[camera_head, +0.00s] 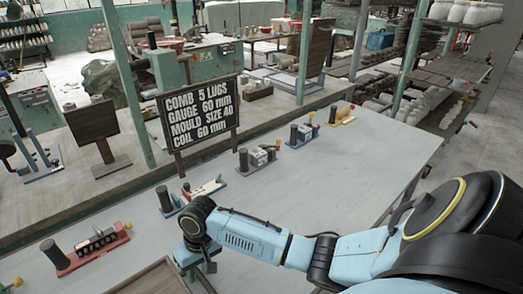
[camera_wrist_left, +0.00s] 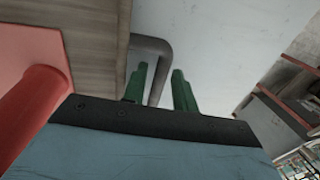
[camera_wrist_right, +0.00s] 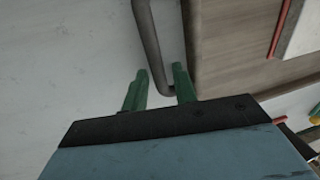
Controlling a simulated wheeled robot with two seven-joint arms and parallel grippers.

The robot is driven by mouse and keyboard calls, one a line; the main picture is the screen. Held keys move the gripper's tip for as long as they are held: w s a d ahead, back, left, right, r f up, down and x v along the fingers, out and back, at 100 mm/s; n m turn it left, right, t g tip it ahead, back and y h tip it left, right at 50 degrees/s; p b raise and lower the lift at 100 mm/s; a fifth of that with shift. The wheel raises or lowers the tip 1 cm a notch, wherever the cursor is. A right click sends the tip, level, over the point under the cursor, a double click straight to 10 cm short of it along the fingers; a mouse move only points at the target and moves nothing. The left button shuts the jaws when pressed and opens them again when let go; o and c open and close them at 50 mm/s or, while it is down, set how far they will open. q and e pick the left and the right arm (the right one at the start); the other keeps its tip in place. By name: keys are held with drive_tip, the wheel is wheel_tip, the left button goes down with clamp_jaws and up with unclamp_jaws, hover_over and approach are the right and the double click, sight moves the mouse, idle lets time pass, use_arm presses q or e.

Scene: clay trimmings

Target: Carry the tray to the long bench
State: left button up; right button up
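The tray (camera_head: 133,274) has a brown wooden rim, and only its far corner shows at the bottom of the head view. In the left wrist view its wooden side (camera_wrist_left: 95,45) has a grey bent handle (camera_wrist_left: 155,47); my left gripper (camera_wrist_left: 160,82) is open, its green fingers either side of the handle. In the right wrist view my right gripper (camera_wrist_right: 160,82) is open around the other handle (camera_wrist_right: 150,40), beside the tray's wood (camera_wrist_right: 230,45). The right gripper also shows in the head view (camera_head: 207,262), beside the tray. A long grey bench (camera_head: 330,185) spans the head view.
A black sign (camera_head: 198,112) stands at the bench's far edge. The bench's right part is bare. A red piece (camera_wrist_left: 35,100) lies close by the left gripper.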

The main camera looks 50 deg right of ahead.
use_arm(q)
drive_tip(key=shift+o, duration=0.6)
use_arm(e)
drive_tip(key=shift+o, duration=0.6)
drive_tip(key=shift+r, duration=0.2)
use_arm(q)
drive_tip(key=v, duration=1.2)
use_arm(e)
wheel_tip(320, 180, up, 12)
drive_tip(key=d, duration=0.2)
drive_tip(key=shift+f, duration=0.25)
drive_tip(key=shift+s+d, duration=0.1)
drive_tip(key=shift+s, duration=0.05)
